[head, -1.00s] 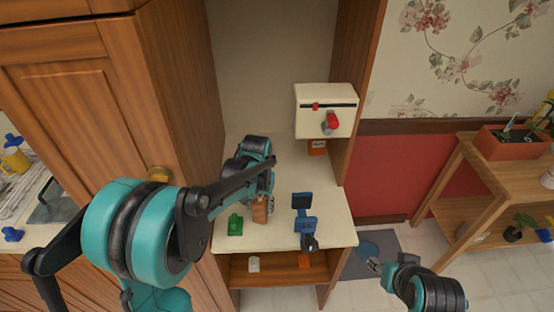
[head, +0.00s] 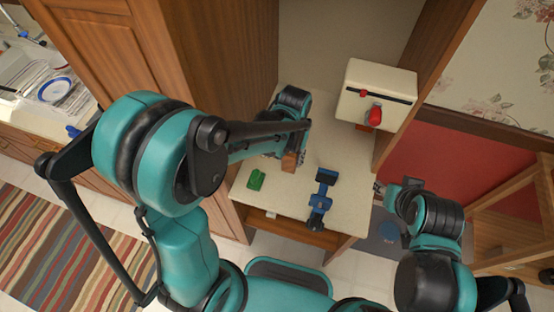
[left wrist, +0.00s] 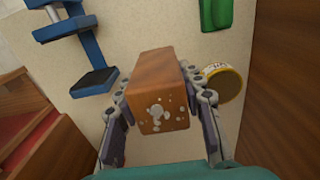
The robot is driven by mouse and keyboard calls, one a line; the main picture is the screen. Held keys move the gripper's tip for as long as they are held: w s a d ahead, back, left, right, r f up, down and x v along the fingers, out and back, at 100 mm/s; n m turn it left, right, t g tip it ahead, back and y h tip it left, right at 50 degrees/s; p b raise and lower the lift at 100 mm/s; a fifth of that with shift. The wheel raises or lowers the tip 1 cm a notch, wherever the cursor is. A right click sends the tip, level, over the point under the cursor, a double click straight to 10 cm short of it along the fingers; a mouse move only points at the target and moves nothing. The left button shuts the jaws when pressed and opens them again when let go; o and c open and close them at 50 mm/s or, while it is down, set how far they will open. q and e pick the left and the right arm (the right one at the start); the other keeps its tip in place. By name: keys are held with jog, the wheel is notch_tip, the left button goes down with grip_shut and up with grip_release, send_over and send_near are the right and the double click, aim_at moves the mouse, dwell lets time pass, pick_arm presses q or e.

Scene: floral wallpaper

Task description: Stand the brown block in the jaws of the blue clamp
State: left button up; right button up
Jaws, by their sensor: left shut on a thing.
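The brown block (head: 289,162) is between the fingers of my left gripper (head: 294,158), over the cream shelf top (head: 260,205). In the left wrist view, the block (left wrist: 158,88) has pale specks on its near end, and the fingers (left wrist: 160,103) press on both its sides. The blue clamp (head: 322,196) stands on the shelf to the right of the block and nearer to me. It also shows at the upper left of the left wrist view (left wrist: 88,52), apart from the block. My right gripper (head: 380,189) is at the shelf's right side; its fingers are too small to read.
A green object (head: 256,179) lies left of the block. A round yellow-rimmed tin (left wrist: 222,83) is beside the right finger in the left wrist view. A cream box with a red knob (head: 376,94) is at the back right. Wooden cabinet walls (head: 215,90) flank the shelf.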

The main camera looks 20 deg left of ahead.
pick_arm(q)
jog(key=w+a+f, duration=0.1)
jog(key=a+f, duration=0.1)
jog(key=a, duration=0.1)
jog(key=w+a+f, duration=0.1)
jog(key=shift+w+a+f+b, duration=0.1)
jog(key=shift+w+a+b, duration=0.2)
jog(key=shift+b, duration=0.1)
notch_tip(320, 180, down, 4)
jog(key=shift+f+b, duration=0.1)
jog(key=shift+b, duration=0.5)
jog(key=o, duration=0.8)
jog(key=shift+f, duration=0.1)
jog(key=o, duration=0.4)
jog(key=shift+r, duration=0.2)
